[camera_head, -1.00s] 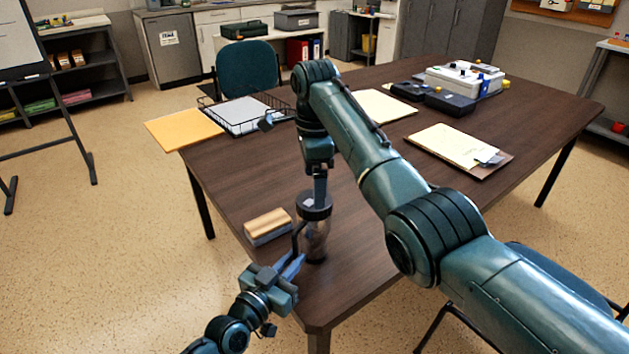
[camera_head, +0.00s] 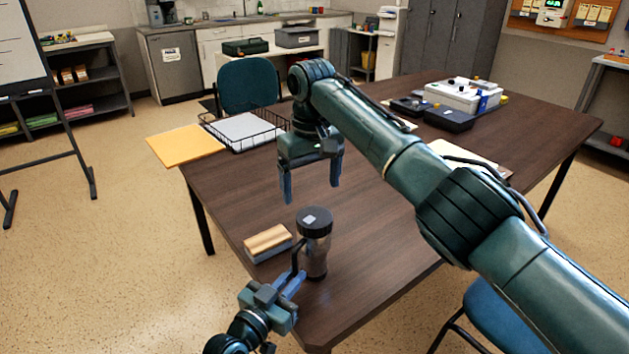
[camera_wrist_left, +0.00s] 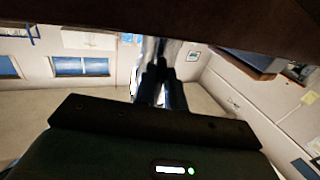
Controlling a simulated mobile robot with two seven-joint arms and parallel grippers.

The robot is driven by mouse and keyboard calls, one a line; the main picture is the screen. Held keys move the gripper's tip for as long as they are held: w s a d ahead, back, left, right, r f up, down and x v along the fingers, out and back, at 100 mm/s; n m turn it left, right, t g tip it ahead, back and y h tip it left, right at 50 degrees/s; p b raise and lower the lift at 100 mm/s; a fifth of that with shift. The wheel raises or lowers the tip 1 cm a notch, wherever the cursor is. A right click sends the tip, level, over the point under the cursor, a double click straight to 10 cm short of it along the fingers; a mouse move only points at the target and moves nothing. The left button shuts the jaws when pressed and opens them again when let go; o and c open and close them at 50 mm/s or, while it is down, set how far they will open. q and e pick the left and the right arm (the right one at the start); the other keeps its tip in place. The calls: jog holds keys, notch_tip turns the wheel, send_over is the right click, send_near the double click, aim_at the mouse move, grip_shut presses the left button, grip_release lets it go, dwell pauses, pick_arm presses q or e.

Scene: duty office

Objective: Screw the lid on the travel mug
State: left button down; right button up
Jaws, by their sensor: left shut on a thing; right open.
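The travel mug (camera_head: 317,262) stands upright near the table's front corner. It has a see-through body and a dark handle on its left side. The dark round lid (camera_head: 314,223) sits on top of the mug, with a small light patch on it; I cannot tell how tight it is. My left gripper (camera_head: 296,278) is shut on the mug's handle, low at its left. Its dark fingers show in the left wrist view (camera_wrist_left: 160,88). My right gripper (camera_head: 312,194) is open and empty, above the lid and apart from it, fingers pointing down.
A wood-topped block (camera_head: 267,242) lies just left of the mug. A wire tray (camera_head: 262,137) with paper and an orange folder (camera_head: 187,146) lie at the table's far left. A white device (camera_head: 465,95) stands at the back right. The middle of the table (camera_head: 380,225) is clear.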

aim_at(314, 216)
pick_arm(q)
jog(key=shift+f, duration=0.15)
pick_arm(e)
jog(key=n, duration=0.5)
jog(key=shift+s+d+n, duration=0.1)
jog(key=shift+d+n, duration=0.2)
jog(key=shift+f, duration=4)
jog(key=c, duration=1)
jog(key=o, duration=1.1)
jog(key=shift+o, duration=0.2)
notch_tip(314, 216, up, 12)
